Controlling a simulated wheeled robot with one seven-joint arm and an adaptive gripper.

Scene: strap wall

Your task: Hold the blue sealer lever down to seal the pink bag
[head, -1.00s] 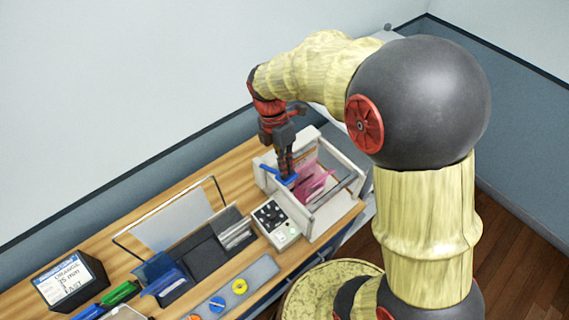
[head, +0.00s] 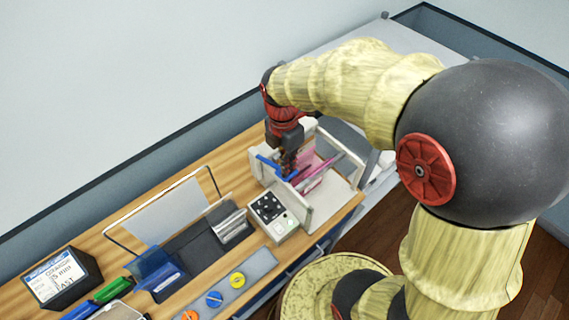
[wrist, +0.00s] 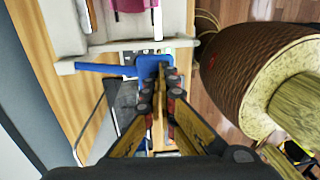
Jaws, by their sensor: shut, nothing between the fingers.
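The blue sealer lever (head: 268,164) is on the white sealer frame (head: 262,172) at the right part of the bench. In the wrist view the lever (wrist: 100,68) runs leftward from a wider blue paddle. My gripper (head: 288,172) is shut and empty, pointing down at the lever. In the wrist view its fingertips (wrist: 163,75) are at the paddle; I cannot tell whether they press it. The pink bag (head: 318,165) lies inside the frame beside the gripper, partly hidden. Some pink also shows at the top of the wrist view (wrist: 132,5).
A control box (head: 268,208) with dark dials stands left of the sealer. A wire frame (head: 112,236) stands behind.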

